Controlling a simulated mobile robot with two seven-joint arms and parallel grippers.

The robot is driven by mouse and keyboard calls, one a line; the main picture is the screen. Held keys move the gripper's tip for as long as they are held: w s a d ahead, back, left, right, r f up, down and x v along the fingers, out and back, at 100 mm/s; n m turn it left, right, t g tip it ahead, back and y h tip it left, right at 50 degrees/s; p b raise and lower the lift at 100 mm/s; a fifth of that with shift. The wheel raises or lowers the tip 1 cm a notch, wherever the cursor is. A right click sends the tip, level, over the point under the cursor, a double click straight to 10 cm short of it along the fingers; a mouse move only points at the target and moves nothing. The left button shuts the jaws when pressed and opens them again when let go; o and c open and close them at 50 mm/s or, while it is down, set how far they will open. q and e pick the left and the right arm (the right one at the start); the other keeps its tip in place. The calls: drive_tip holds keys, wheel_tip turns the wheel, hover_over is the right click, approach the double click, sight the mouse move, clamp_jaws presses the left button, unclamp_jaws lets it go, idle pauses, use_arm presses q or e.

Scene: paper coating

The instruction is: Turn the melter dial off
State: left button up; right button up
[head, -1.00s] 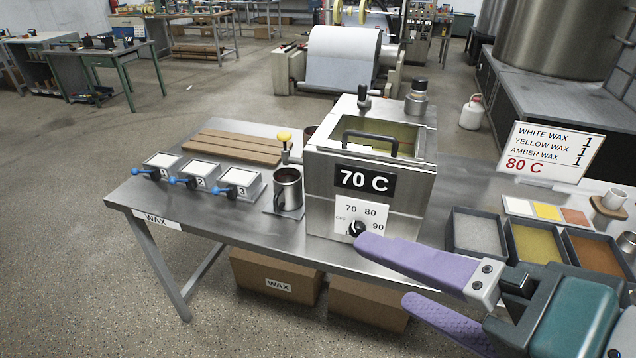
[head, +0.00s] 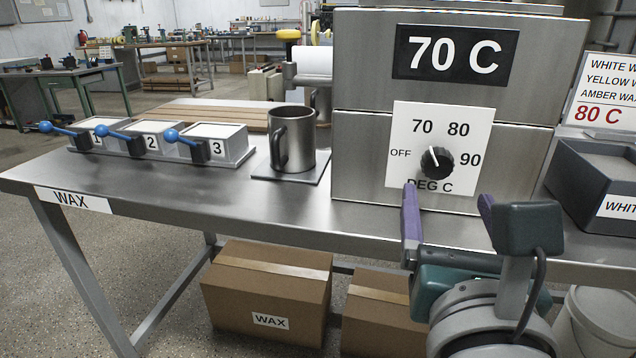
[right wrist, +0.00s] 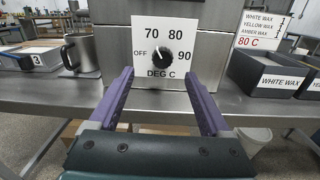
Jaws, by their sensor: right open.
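The melter (head: 360,65) is a steel box on the table with a "70 C" display (head: 456,54). Its black round dial (head: 437,161) sits on a white plate marked OFF, 70, 80 and 90. The dial's white mark points up and slightly left, seemingly toward 70. The dial also shows in the right wrist view (right wrist: 160,54). My right gripper (head: 446,198) is open and empty, in front of and below the dial, apart from it. In the right wrist view its two purple fingers (right wrist: 158,73) point toward the plate, with the dial between their lines. My left gripper is out of view.
A metal mug (head: 292,140) stands on a pad left of the melter. Several numbered trays with blue-knobbed handles (head: 155,138) lie farther left. A dark wax bin (head: 595,180) and a sign (head: 604,100) are at the right. Cardboard boxes (head: 268,290) are under the table.

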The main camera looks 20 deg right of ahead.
sight(439, 166)
drive_tip(key=shift+m, duration=0.3)
drive_tip(key=x, duration=0.6)
drive_tip(key=f+x, duration=0.1)
drive_tip(key=x, duration=0.3)
drive_tip(key=shift+s+d+p, duration=0.2)
drive_tip(key=shift+d+p, duration=0.1)
drive_tip(key=shift+p, duration=0.1)
clamp_jaws()
